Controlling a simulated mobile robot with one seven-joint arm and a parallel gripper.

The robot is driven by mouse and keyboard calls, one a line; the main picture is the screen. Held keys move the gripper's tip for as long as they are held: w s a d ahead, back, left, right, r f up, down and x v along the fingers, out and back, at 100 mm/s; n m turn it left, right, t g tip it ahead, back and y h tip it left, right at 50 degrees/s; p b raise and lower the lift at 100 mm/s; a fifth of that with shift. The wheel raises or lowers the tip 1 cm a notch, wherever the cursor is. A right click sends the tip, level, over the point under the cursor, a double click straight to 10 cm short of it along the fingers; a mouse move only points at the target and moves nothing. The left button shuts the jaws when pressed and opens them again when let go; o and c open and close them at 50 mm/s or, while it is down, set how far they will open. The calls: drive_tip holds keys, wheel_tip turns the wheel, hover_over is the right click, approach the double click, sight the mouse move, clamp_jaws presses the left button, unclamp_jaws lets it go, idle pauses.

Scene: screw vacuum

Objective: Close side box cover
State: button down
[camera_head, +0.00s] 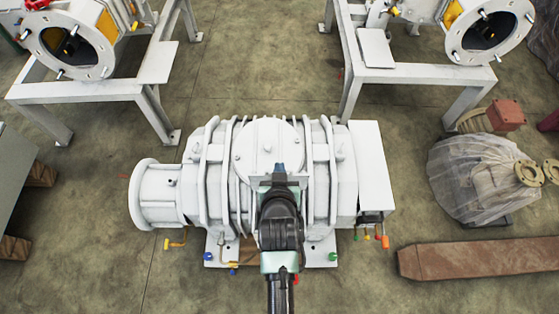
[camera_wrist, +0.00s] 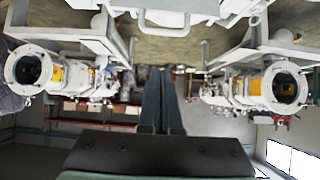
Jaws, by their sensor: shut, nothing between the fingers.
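The white vacuum machine (camera_head: 215,170) lies across the middle of the head view. The side box (camera_head: 372,165) is at its right end. A flat white panel forms the box's top, and a dark gap shows under its near edge. I cannot tell how far the cover stands open. My gripper (camera_head: 280,170) is above the middle of the machine, left of the box and apart from it. In the wrist view my gripper (camera_wrist: 160,80) has its fingers together and empty; the side box cannot be made out there.
Colored handles (camera_head: 374,238) hang below the box. A plastic-wrapped part (camera_head: 480,178) and a long brown beam (camera_head: 475,260) lie to the right. White stands with flanged machines (camera_head: 70,50) (camera_head: 488,38) are at the back. Floor between the stands is clear.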

drive_tip(key=w+f, duration=0.1)
drive_tip(key=f, duration=0.1)
drive_tip(key=w+f, duration=0.3)
drive_tip(key=f, duration=0.1)
drive_tip(key=shift+w+b, duration=0.3)
drive_tip(key=shift+w, duration=0.1)
drive_tip(key=shift+s+f, duration=0.2)
drive_tip(key=shift+s, duration=0.25)
